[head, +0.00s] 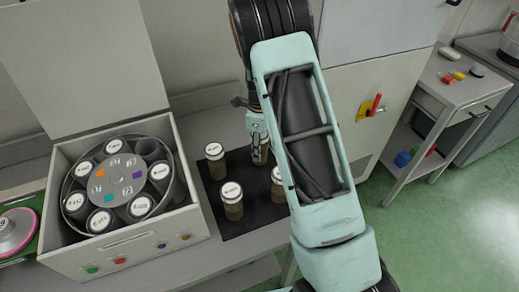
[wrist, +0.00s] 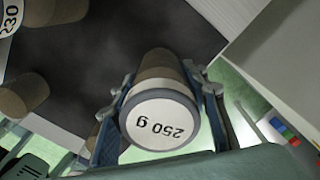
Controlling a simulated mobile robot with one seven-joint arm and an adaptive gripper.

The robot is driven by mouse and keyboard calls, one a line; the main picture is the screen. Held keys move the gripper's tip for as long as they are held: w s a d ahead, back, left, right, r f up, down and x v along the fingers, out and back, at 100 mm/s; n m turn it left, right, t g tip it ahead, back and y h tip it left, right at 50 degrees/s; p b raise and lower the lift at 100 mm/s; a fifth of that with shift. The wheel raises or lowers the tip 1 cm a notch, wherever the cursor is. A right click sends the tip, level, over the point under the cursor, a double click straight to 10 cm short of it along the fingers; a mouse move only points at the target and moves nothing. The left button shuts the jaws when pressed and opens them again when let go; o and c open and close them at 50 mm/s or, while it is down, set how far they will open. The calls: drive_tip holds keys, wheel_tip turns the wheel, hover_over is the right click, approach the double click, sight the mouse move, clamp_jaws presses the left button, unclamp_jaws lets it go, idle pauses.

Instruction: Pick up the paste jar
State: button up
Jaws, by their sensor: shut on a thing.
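The paste jar is a brown jar with a white lid reading "250 g" (wrist: 160,122). In the wrist view my gripper (wrist: 162,80) has a finger on each side of it and is shut on it. In the head view my gripper (head: 258,138) is at the back right of a dark mat (head: 248,221), and the held jar (head: 262,155) is partly hidden by it. Whether the jar touches the mat I cannot tell. Other similar jars stand on the mat: one at back left (head: 215,165), one in front (head: 232,205), one at right (head: 277,186), partly behind my arm.
Left of the mat is an open box machine (head: 150,248) with a raised lid (head: 75,60) and a round carousel (head: 112,180) holding several white-lidded jars. A grey cabinet (head: 375,80) stands behind right. A trolley (head: 450,98) with small items is further right. Green floor is clear there.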

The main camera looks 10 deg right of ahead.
drive_tip(key=shift+w+r, duration=0.1)
drive_tip(key=shift+r, duration=0.35)
drive_tip(key=s+a+r, duration=0.3)
drive_tip(key=s+r, duration=0.3)
drive_tip(key=r, duration=0.1)
drive_tip(key=s+a+r+p, duration=0.1)
drive_tip(key=s+a+r, duration=0.2)
drive_tip(key=s+r, duration=0.3)
drive_tip(key=shift+s+r+p, duration=0.3)
drive_tip(key=shift+s+r, duration=0.1)
drive_tip(key=shift+r, duration=0.45)
drive_tip(key=shift+a+f, duration=0.1)
